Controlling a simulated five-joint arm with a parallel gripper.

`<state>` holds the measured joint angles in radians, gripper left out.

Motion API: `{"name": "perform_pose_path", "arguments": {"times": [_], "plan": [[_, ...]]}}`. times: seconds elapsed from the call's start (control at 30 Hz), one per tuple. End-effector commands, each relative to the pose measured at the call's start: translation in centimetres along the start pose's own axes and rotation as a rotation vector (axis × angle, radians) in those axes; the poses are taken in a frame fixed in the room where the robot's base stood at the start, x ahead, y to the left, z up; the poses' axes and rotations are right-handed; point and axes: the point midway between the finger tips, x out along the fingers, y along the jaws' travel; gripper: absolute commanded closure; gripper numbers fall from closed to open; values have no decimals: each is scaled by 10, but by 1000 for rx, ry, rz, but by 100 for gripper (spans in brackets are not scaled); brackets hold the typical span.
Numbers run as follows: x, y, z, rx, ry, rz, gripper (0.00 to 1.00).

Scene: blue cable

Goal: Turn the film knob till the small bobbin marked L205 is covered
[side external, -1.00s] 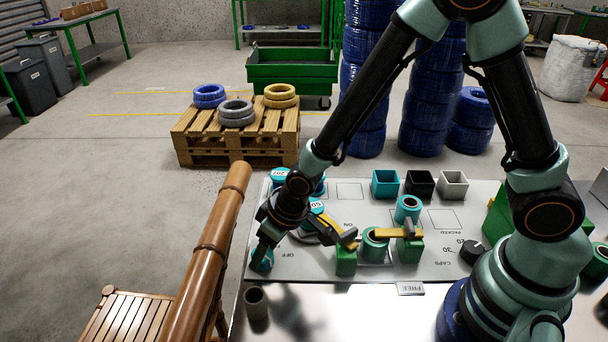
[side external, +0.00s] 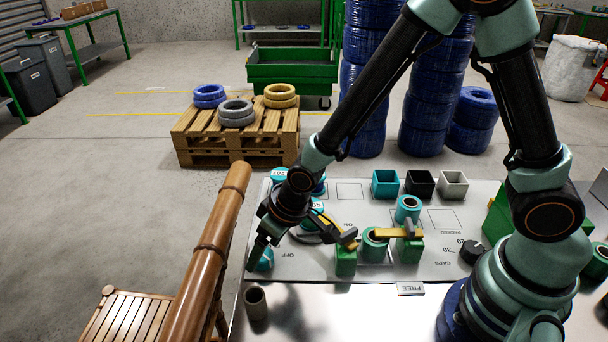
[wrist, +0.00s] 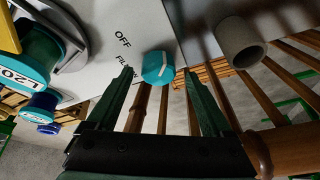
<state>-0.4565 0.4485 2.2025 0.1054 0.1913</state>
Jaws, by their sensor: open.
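The film knob is a teal, many-sided cap with a pale line on top (wrist: 158,68), beside lettering starting "FIL" in the wrist view. It also shows at the front left of the panel in the side view (side external: 265,261). My gripper (wrist: 158,75) is open and empty, its dark green fingers spread to either side of the knob; I cannot tell if they touch it. In the side view my gripper (side external: 256,261) is at the knob. A teal bobbin at the wrist view's left edge (wrist: 22,72) reads "L20", the rest cut off; its top is visible.
A grey tube (side external: 256,304) stands in front of the knob, near the panel edge. A bamboo rail (side external: 205,250) runs close along the left. Green clamps (side external: 346,262) with yellow arms stand to the right. A blue-capped bobbin (wrist: 40,110) is at the wrist view's left.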

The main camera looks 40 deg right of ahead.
Motion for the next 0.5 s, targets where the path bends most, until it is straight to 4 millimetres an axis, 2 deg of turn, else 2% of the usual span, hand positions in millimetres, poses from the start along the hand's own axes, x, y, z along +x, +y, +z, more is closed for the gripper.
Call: {"name": "perform_pose_path", "arguments": {"times": [0.5], "plan": [[-73,0,-1,0,5,-1,15]]}}
